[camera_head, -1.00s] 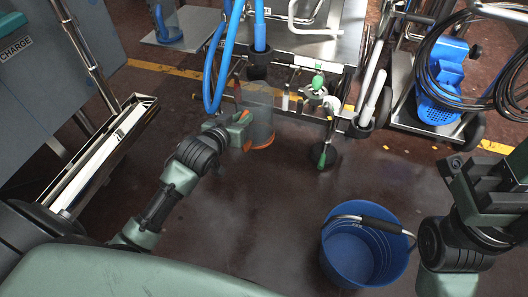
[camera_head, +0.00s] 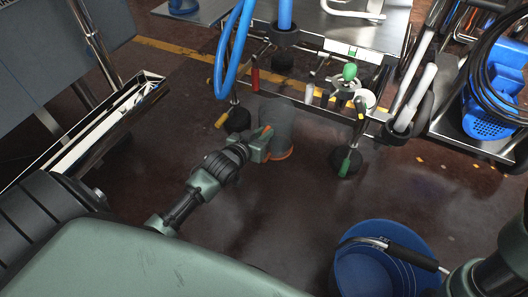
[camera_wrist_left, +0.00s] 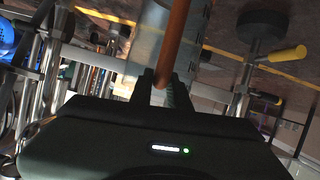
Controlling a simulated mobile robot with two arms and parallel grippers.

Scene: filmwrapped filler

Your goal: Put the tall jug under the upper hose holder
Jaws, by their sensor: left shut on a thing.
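The tall jug (camera_head: 278,118) is see-through grey with an orange rim at its lower end, near the picture's middle in the head view. My left gripper (camera_head: 262,141) is shut on its orange handle, which runs up between the fingers in the left wrist view (camera_wrist_left: 173,45). The jug is in front of the steel cart's lower left part, just right of a caster. A blue hose (camera_head: 231,52) hangs in loops above and left of the jug. I cannot make out the upper hose holder. My right gripper is out of the picture.
The steel cart (camera_head: 345,38) with casters and green-knobbed parts stands behind the jug. A blue bucket (camera_head: 382,270) stands on the floor at lower right. A grey cabinet with a metal tray (camera_head: 105,125) is at left. The floor between jug and bucket is clear.

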